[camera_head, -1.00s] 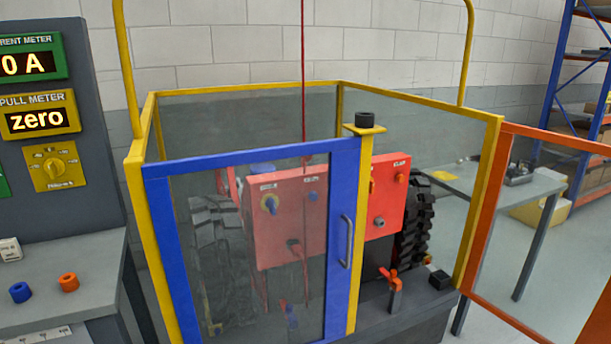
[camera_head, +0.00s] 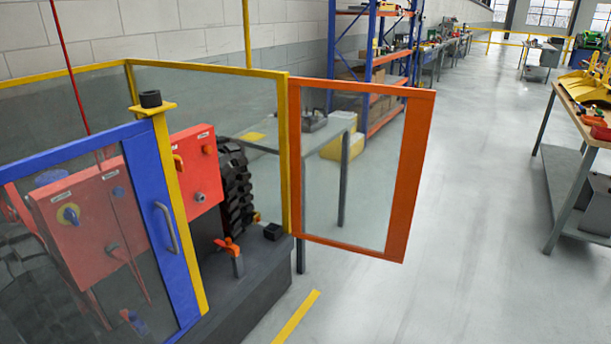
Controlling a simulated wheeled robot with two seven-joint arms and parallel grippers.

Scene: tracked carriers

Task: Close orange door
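The orange door (camera_head: 410,180) is a clear panel in an orange frame. It stands open, hinged at the yellow corner post (camera_head: 284,155) and swung out to the right of the enclosure. No handle shows on its visible face. The blue door (camera_head: 166,200) beside the opening has a grey handle and is in line with the yellow middle post (camera_head: 172,180). Through the opening I see a red box (camera_head: 197,180), a black tracked wheel and an orange valve handle (camera_head: 231,250). Neither of my grippers is in view.
A blue and orange shelf rack (camera_head: 375,70) stands at the wall. A workbench (camera_head: 590,125) is on the right. The floor between door and workbench is clear, with a yellow floor line (camera_head: 296,317).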

